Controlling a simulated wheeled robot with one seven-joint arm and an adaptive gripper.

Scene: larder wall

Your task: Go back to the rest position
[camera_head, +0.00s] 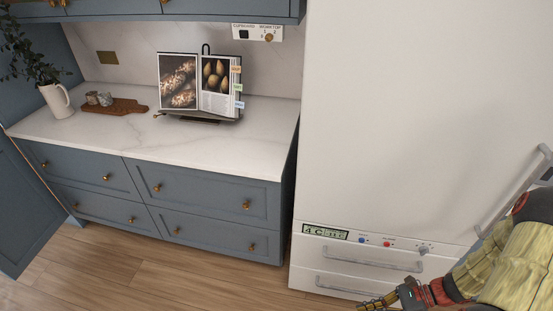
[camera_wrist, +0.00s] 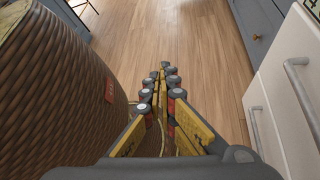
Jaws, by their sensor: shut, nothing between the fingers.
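My gripper (camera_wrist: 162,72) points down over the wooden floor in the wrist view. Its yellow-and-black fingers meet at the tips, with nothing between them. In the head view my gripper (camera_head: 368,306) shows at the lower right, in front of the fridge's bottom drawers and partly cut off by the frame edge. My arm comes in from the right edge there.
A white fridge (camera_head: 400,120) with drawers and handles stands close by. A blue counter with a pale top (camera_head: 150,138) holds a propped book (camera_head: 178,85), a board (camera_head: 122,106) and a jug (camera_head: 56,100). A wicker basket (camera_wrist: 50,100) is close on the left in the wrist view. Floor is clear ahead.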

